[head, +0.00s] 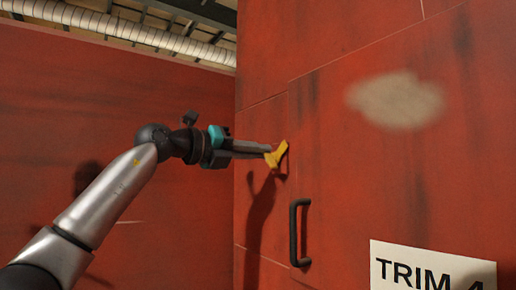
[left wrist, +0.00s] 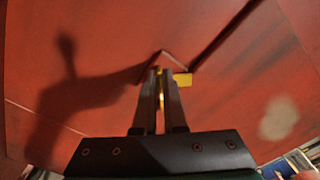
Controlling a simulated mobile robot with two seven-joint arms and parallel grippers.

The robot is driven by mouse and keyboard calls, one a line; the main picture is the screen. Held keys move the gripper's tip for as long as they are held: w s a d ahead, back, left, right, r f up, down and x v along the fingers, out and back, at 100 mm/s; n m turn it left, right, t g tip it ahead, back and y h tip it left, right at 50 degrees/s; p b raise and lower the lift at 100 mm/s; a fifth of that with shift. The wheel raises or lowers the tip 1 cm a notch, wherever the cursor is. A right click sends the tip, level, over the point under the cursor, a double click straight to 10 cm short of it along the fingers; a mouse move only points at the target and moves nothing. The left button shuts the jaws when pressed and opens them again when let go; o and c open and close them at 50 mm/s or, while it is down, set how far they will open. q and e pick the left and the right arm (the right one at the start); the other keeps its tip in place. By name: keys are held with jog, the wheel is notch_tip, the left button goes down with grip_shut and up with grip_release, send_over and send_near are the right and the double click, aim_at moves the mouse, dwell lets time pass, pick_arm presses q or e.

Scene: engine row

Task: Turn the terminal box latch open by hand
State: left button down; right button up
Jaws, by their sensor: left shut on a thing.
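The latch is a yellow piece (head: 280,154) on the red terminal box (head: 345,150), near the left edge of its door panel and above the black handle. It sits tilted, its upper end leaning right in the head view. My left gripper (head: 267,149) reaches it from the left and is shut on it. In the left wrist view the latch's yellow end (left wrist: 183,79) shows just right of the fingertips (left wrist: 161,75), with a thin yellow strip between the fingers. The fingers hide part of the latch. My right gripper is in neither view.
A black bar handle (head: 300,232) stands out from the door below the latch. A white sign reading TRIM (head: 432,268) is at the lower right. A red wall (head: 60,110) rises at the left, with a silver duct (head: 130,30) overhead.

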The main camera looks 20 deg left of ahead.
pick_arm(q)
jog(key=shift+a+f+n, duration=0.1)
jog(key=shift+f+n, duration=0.05)
jog(key=shift+n, duration=1.45)
jog(key=shift+a+f+n, duration=0.1)
jog(key=shift+f+n, duration=0.1)
jog(key=shift+n, duration=1.4)
jog(key=shift+a+f+n, duration=0.1)
jog(key=shift+f+n, duration=0.05)
jog(key=shift+n, duration=1.45)
jog(key=c, duration=1.3)
grip_release()
jog(key=shift+w+d, duration=0.1)
jog(key=shift+w, duration=0.05)
jog(key=shift+c, duration=0.2)
jog(key=shift+o, duration=0.7)
jog(key=shift+w+d+f, duration=0.15)
jog(key=shift+w, duration=0.05)
jog(key=shift+o, duration=1.1)
jog(key=shift+s+f, duration=0.1)
